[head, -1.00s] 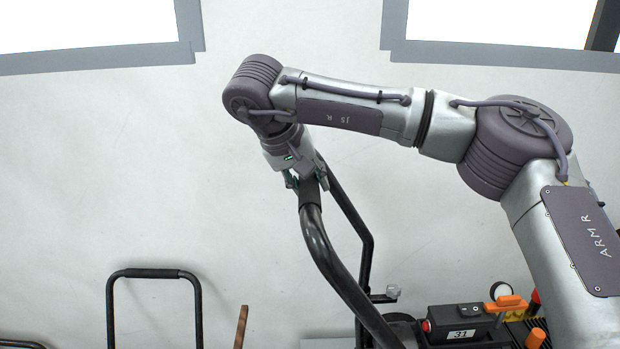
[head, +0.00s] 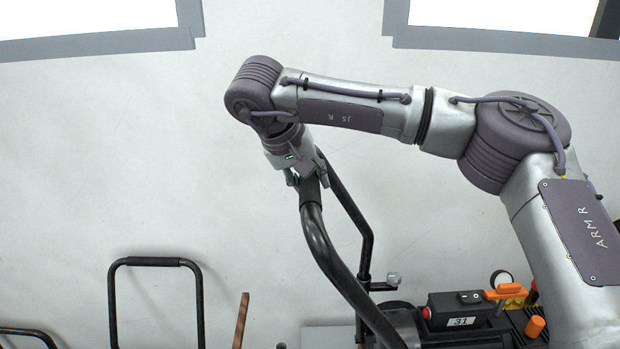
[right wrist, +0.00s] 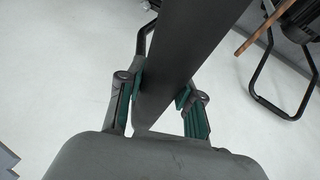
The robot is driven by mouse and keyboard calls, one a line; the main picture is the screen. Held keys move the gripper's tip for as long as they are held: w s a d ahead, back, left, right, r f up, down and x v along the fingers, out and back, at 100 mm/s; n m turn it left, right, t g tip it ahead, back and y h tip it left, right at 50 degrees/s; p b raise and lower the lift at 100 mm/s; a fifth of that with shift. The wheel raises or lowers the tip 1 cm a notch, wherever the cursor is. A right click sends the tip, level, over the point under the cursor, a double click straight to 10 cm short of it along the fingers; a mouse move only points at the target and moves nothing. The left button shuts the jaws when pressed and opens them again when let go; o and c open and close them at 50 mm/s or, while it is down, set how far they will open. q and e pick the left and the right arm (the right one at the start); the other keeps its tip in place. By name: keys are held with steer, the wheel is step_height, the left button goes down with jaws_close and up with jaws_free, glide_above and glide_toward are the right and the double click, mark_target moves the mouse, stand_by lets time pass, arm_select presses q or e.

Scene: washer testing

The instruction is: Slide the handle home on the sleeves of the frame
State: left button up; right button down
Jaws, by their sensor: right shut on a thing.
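The black tubular handle (head: 324,253) rises from the machine at the lower middle of the head view. My right gripper (head: 308,181) is at its upper end, shut on the dark grip (head: 311,196). In the right wrist view the grip (right wrist: 185,50) passes between the green-padded fingers of my right gripper (right wrist: 160,88). The washer (head: 455,318) with its black box numbered 31 stands at the lower right. I cannot make out the sleeves of the frame. The lower ends of the handle are hidden at the picture's bottom. My left gripper is not in view.
Another black handle frame (head: 153,262) stands at the lower left, with a brown wooden piece (head: 240,320) beside it. A clear-topped knob (head: 393,279) and orange parts (head: 535,326) sit around the washer. The pale floor beyond is clear.

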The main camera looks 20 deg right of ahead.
steer(key=c, duration=0.7)
jaws_free()
steer(key=shift+a, duration=0.1)
steer(key=v, duration=1.2)
steer(key=shift+s, duration=0.1)
